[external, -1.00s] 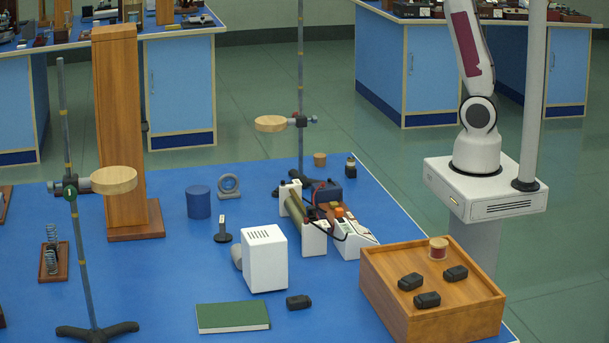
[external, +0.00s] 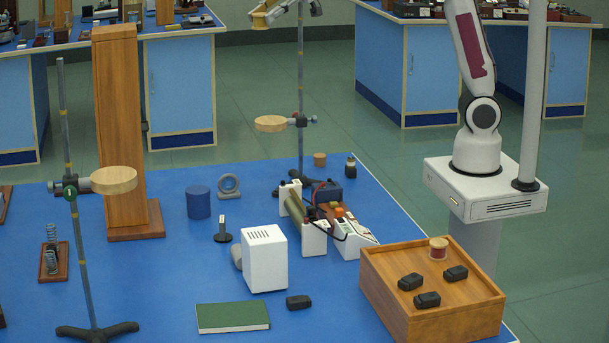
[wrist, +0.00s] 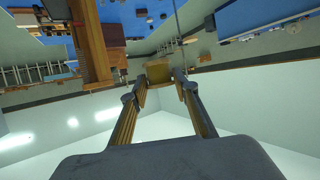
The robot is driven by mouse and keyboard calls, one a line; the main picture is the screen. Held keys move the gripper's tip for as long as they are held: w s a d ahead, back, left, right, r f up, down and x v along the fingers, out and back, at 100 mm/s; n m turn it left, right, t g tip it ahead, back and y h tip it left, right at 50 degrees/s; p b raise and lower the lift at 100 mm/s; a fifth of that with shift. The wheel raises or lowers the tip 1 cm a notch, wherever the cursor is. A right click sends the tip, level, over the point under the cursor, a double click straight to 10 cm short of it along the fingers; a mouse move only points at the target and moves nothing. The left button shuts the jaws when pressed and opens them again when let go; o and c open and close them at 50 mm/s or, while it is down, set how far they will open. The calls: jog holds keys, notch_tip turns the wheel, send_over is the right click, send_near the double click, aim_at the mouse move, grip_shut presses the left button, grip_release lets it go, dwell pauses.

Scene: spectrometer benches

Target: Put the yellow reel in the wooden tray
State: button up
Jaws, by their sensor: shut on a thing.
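The yellow reel (external: 262,18) is high up at the top edge of the external view, well above the blue bench. My gripper (external: 273,9) is shut on it; most of the gripper and the forearm are cut off by the frame. In the wrist view the reel (wrist: 159,71) shows between the fingertips of my gripper (wrist: 163,88).
A tall wooden post (external: 121,130) and two rod stands with round wooden plates (external: 115,180) (external: 271,123) rise from the bench. A white box (external: 266,259), green book (external: 233,317) and blue cylinder (external: 198,203) stand between.

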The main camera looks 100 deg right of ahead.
jog(key=a+f+n+g+y, duration=0.2)
jog(key=a+f, duration=0.7)
jog(key=a, duration=0.3)
jog(key=n+g+y, duration=0.3)
jog(key=n+g, duration=0.3)
send_over(395, 260)
notch_tip(395, 260, down, 24)
jog(key=shift+f, duration=0.2)
jog(key=shift+f, duration=3)
jog(key=shift+f, duration=0.1)
jog(key=shift+f, duration=1.75)
